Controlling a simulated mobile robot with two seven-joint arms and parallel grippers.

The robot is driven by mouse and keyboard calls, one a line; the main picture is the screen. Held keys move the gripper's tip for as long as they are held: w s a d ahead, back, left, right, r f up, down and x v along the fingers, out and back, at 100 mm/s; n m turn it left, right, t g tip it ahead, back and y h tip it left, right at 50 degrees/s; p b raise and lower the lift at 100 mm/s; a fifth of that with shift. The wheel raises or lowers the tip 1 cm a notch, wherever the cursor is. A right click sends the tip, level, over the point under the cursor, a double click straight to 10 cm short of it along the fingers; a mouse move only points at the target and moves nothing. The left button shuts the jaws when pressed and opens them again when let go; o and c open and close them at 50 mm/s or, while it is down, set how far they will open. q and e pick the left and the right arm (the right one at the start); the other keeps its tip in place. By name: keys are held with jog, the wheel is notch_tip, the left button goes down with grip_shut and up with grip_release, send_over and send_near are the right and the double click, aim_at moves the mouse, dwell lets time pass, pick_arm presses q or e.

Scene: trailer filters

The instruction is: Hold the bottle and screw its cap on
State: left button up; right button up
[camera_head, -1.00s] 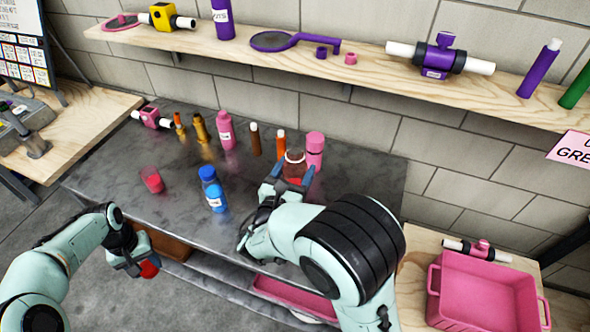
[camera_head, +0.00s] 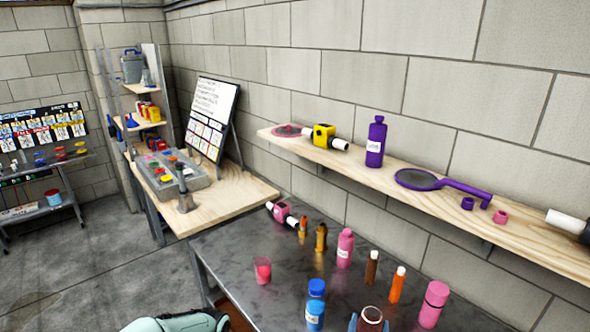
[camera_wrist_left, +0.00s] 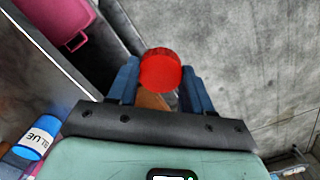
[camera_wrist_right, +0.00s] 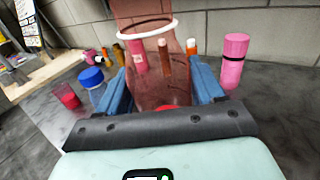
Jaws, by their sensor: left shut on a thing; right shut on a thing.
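A see-through reddish-brown bottle (camera_head: 370,316) with an open, uncapped mouth shows at the bottom edge of the head view. My right gripper (camera_head: 369,325) is shut around it; only its blue fingertips show there. In the right wrist view the bottle (camera_wrist_right: 157,62) stands between the fingers, its pale rim facing up, with some red visible low in it. In the left wrist view my left gripper (camera_wrist_left: 159,82) is shut on a round red cap (camera_wrist_left: 160,68), held over the floor beside the table.
The dark table (camera_head: 240,262) bears a blue bottle (camera_head: 315,308), a red cup (camera_head: 262,270), a pink bottle (camera_head: 345,248) and other small bottles and tubes. A wooden shelf (camera_head: 540,248) runs along the wall above. A pink bin (camera_wrist_left: 58,18) shows in the left wrist view.

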pick_arm(q)
jog(key=shift+s+f, duration=0.1)
jog(key=shift+s, duration=0.05)
pick_arm(e)
jog(key=shift+a+f+y, duration=0.25)
jog(key=shift+f+y, duration=0.05)
jog(key=shift+f, duration=0.05)
jog(key=w+a+r, duration=0.1)
jog(key=w+a, duration=0.1)
jog(key=a, duration=0.6)
jog(key=w+a+r, duration=0.1)
jog(key=w+a, duration=0.1)
jog(key=a, duration=0.7)
jog(key=shift+a, duration=0.2)
